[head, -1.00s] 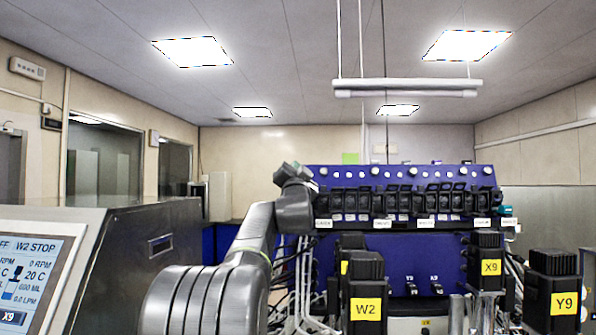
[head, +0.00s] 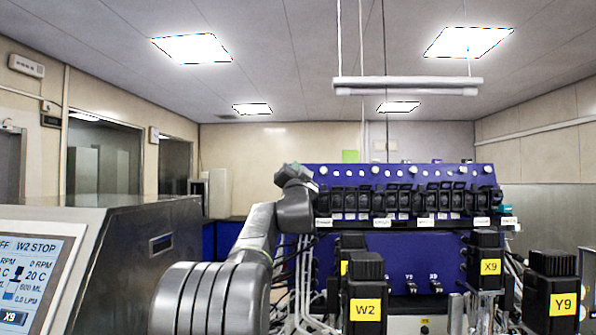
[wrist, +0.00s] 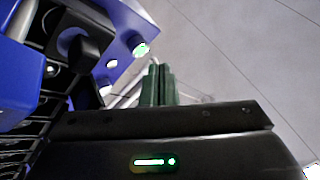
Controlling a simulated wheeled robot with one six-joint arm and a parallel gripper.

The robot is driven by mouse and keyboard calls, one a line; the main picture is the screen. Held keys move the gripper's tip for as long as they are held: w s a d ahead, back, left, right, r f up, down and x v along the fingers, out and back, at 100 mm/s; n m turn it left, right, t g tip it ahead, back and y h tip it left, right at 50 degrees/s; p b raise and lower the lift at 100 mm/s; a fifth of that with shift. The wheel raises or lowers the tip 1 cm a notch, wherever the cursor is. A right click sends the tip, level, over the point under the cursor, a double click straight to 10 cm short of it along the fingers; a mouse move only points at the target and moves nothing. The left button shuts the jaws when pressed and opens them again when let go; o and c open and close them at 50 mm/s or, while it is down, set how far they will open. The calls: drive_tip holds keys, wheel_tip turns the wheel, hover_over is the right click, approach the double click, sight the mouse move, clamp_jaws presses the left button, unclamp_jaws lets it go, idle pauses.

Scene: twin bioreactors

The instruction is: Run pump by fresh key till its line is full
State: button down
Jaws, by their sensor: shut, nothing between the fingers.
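The blue pump panel (head: 400,258) stands at centre right in the head view, with a row of black pump heads (head: 405,201) and small white label strips below them, too small to read. Round pale keys (head: 375,171) line its top edge. In the wrist view, one key (wrist: 140,48) glows green, with paler keys nearer the fingers, and a black pump head (wrist: 85,48) is to the left. My gripper (wrist: 157,68) shows dark green fingers closed together, empty, beside the panel's key edge; contact with a key cannot be told. The head view hides the fingers. Fluid in the line cannot be seen.
A control console (head: 130,255) with a lit screen (head: 30,285) reading "W2 STOP" stands at the left. Black motor units marked W2 (head: 366,309), X9 (head: 490,267) and Y9 (head: 563,304) stand in front of the panel. Tubes and cables hang around it.

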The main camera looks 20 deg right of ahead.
drive_tip(key=shift+w+d+f+p, duration=0.15)
drive_tip(key=shift+w+d+p, duration=0.2)
drive_tip(key=shift+w, duration=0.35)
drive_tip(key=shift+w, duration=0.1)
drive_tip(key=shift+w+d+f, duration=0.2)
drive_tip(key=shift+w, duration=0.1)
drive_tip(key=shift+s+a+b, duration=0.3)
drive_tip(key=shift+s+b, duration=0.05)
drive_tip(key=shift+s, duration=0.2)
drive_tip(key=shift+s+a+r, duration=0.2)
drive_tip(key=shift+s, duration=0.2)
drive_tip(key=shift+s+a+r, duration=0.15)
drive_tip(key=shift+s, duration=0.2)
drive_tip(key=shift+b, duration=0.3)
